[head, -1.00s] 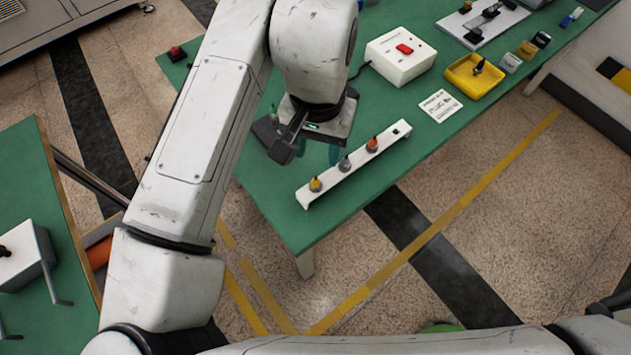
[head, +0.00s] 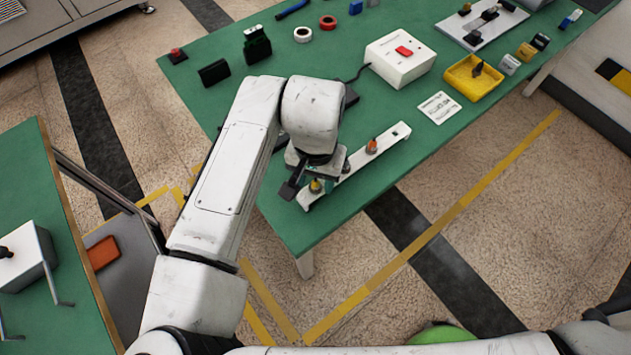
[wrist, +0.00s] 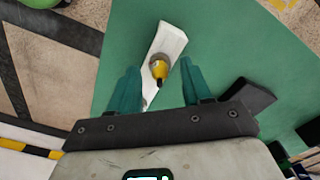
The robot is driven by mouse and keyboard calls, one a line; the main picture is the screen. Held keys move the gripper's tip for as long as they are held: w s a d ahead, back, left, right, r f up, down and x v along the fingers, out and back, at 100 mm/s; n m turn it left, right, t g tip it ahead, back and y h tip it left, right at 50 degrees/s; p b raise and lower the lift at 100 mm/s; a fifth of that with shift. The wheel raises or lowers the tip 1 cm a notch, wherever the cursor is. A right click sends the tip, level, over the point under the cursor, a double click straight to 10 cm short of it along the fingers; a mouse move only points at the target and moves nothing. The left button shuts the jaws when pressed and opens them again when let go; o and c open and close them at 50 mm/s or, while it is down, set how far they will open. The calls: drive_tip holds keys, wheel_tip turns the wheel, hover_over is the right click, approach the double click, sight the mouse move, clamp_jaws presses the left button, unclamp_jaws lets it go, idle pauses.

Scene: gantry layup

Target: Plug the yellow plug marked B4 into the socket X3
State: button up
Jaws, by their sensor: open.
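A yellow plug (head: 315,186) stands upright at the near left end of a white rack (head: 334,186) on the green table. Its marking is too small to read. In the wrist view the yellow plug (wrist: 159,71) shows between the two green fingers, with a gap on each side. My gripper (wrist: 160,76) is open and empty above it; in the head view my gripper (head: 306,184) is partly hidden by my wrist. A white panel (head: 483,22) with dark fittings lies at the far right; I cannot read any label X3 there.
The rack also holds an orange plug (head: 371,147) and a grey plug (head: 346,167), partly hidden by my wrist. The table's near edge is close.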

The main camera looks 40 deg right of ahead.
clamp_jaws()
idle(0.4)
